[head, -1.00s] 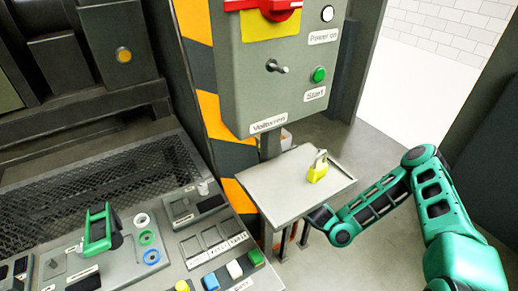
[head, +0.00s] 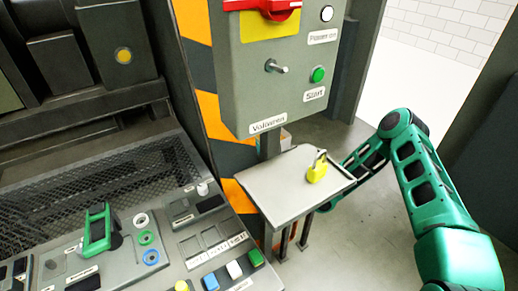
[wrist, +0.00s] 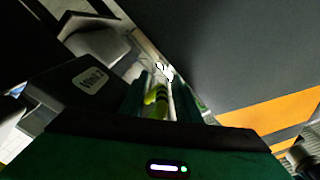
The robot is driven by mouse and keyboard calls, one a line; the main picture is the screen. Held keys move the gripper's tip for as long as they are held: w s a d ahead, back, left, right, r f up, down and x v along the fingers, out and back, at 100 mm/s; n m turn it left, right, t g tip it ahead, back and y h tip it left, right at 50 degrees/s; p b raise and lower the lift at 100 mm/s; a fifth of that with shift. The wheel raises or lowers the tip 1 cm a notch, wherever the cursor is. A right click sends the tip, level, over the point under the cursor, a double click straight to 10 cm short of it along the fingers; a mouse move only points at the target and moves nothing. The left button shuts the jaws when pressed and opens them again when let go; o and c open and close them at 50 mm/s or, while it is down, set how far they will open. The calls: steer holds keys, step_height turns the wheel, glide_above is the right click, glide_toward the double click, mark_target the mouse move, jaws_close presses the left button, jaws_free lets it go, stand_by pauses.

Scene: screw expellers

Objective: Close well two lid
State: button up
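In the wrist view a dark panel or lid (wrist: 75,90) carries a white label that seems to read "Well 2", seen turned. It lies left of my gripper (wrist: 162,98), whose two green fingers stand apart. Yellow-green shapes show between the fingers; I cannot tell what they are or whether the fingers touch them. The well's opening is not clearly visible. In the head view my green arm reaches behind the small metal tray, and my gripper is hidden there.
The grey tray (head: 270,205) bears a yellow padlock (head: 317,170). Above it hangs the control box (head: 290,90) with a red switch. The button panel (head: 190,255) is at lower left. An orange-and-dark striped surface (wrist: 270,115) is right of my gripper. Floor at right is open.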

jaws_close()
steer(key=shift+r, duration=0.1)
